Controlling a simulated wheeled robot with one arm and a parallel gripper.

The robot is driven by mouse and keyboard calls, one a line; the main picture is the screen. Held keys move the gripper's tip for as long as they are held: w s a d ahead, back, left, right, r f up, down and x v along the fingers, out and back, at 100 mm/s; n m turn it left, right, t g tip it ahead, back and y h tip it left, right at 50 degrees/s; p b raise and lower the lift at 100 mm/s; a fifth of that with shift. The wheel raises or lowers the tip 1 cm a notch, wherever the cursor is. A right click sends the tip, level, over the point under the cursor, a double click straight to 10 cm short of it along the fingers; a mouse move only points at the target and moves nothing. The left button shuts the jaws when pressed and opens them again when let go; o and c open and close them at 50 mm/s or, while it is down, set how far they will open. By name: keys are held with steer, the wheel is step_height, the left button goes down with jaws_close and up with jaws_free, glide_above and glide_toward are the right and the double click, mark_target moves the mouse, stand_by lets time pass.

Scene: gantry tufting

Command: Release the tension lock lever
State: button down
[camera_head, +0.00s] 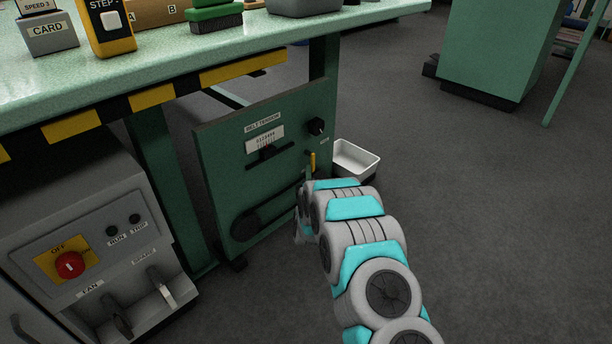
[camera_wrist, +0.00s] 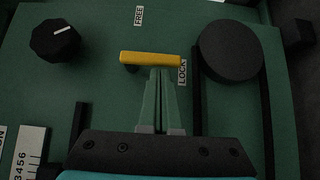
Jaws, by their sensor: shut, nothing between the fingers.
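The tension lock lever is a yellow bar (camera_wrist: 150,58) in the wrist view, lying crosswise between a "FREE" label (camera_wrist: 139,16) above and a "LOCK" label (camera_wrist: 183,72) at its right end. My gripper (camera_wrist: 159,72) is shut, its green fingertips just below the bar, seemingly touching or very near it; I cannot tell which. In the head view the yellow lever (camera_head: 312,162) shows at the right side of the green "BELT TENSION" panel (camera_head: 225,165). My arm hides the gripper there.
A black knob (camera_wrist: 55,40) and a round black part (camera_wrist: 231,50) flank the lever. A white bin (camera_head: 354,158) stands right of the panel. The green table (camera_head: 240,45) overhangs it. A grey control box (camera_head: 90,220) is at the left.

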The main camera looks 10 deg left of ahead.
mark_target(314, 169)
steer(key=shift+w+d+f+n+t+p, duration=0.2)
steer(key=shift+w+n+t+p, duration=0.05)
steer(key=shift+n+t+p, duration=0.25)
stand_by(0.4)
steer(key=shift+w+d+f+n+t+y+p, duration=0.3)
steer(key=shift+w+d+f+n+t+p, duration=0.1)
steer(key=shift+n+t, duration=0.4)
steer(key=n, duration=0.1)
steer(key=w+n+t+y, duration=0.1)
steer(key=n, duration=0.1)
steer(key=shift+d+f+t, duration=0.2)
steer(key=shift+d+t, duration=0.1)
steer(key=shift+d, duration=0.05)
steer(key=shift+w+d+r+p, duration=0.35)
steer(key=shift+w+d, duration=0.15)
steer(key=shift+w, duration=0.15)
steer(key=shift+w+d+r+p, duration=0.35)
steer(key=shift+w+d, duration=0.15)
steer(key=shift+w, duration=0.2)
steer(key=shift+w+d+r+p, duration=0.35)
steer(key=shift+w+d, duration=0.15)
steer(key=shift+w, duration=0.15)
steer(key=shift+w+d+r, duration=0.1)
